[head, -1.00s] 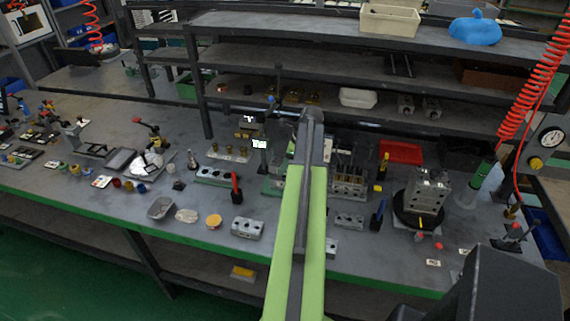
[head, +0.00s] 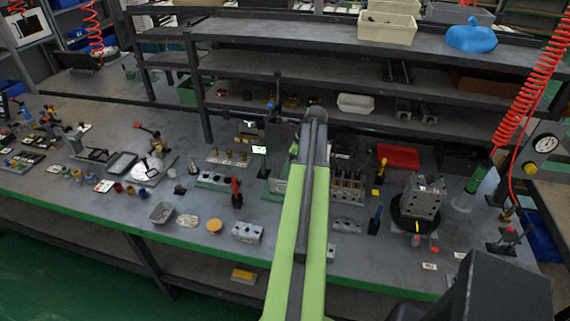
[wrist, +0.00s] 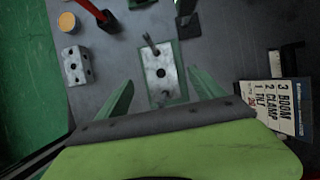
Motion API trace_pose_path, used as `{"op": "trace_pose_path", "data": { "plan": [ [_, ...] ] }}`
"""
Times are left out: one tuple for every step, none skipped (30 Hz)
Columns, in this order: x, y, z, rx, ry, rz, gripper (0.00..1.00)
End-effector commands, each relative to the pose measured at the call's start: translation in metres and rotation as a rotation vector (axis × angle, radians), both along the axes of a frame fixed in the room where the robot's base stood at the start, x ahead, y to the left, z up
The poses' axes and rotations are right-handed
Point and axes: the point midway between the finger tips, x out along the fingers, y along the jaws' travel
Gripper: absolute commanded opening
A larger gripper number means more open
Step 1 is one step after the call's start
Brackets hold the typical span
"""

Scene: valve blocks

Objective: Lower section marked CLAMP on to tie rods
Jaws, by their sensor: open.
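In the wrist view my gripper (wrist: 160,75) is open and empty, with its two green fingers spread. A pale metal block (wrist: 160,78) with a dark centre hole lies between and beyond the fingertips, on a green-edged base. A thin tie rod (wrist: 150,42) stands up at its far end, and a second rod shows near its near end. The gap in height between gripper and block cannot be told. No block's own CLAMP marking is legible. In the head view my arm hides the gripper tips.
A silver block with holes (wrist: 76,66) lies at left, also in the head view (head: 247,232), near a red-handled tool (head: 236,192). Another valve block (head: 424,195) stands on a black turntable (head: 400,222). Shelves (head: 300,65) rise behind the crowded bench.

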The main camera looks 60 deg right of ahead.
Motion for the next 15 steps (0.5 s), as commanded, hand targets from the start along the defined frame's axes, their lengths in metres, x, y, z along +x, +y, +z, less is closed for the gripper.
{"op": "trace_pose_path", "data": {
  "plan": [
    [-0.004, -0.001, 0.023, 0.0, 0.0, -0.001, 0.78],
    [-0.007, -0.002, 0.03, 0.0, 0.0, 0.0, 0.78],
    [-0.01, -0.003, 0.039, 0.0, 0.0, 0.0, 0.78],
    [-0.013, -0.004, 0.046, 0.0, 0.0, 0.0, 0.78],
    [-0.016, -0.005, 0.053, 0.0, 0.0, -0.001, 0.78],
    [-0.02, -0.006, 0.062, 0.0, 0.0, -0.001, 0.78],
    [-0.022, -0.007, 0.069, 0.0, 0.0, -0.001, 0.78],
    [-0.025, -0.007, 0.075, 0.0, 0.0, -0.001, 0.78],
    [-0.028, -0.008, 0.084, 0.0, 0.0, 0.0, 0.78],
    [-0.031, -0.009, 0.091, 0.0, 0.0, 0.0, 0.78],
    [-0.034, -0.01, 0.097, 0.0, 0.0, 0.0, 0.78],
    [-0.037, -0.011, 0.106, 0.0, 0.0, -0.001, 0.78],
    [-0.04, -0.012, 0.112, -0.001, 0.0, -0.001, 0.78],
    [-0.042, -0.013, 0.117, -0.001, 0.0, -0.001, 0.78],
    [-0.045, -0.014, 0.122, 0.0, 0.0, -0.001, 0.78]
  ]
}}
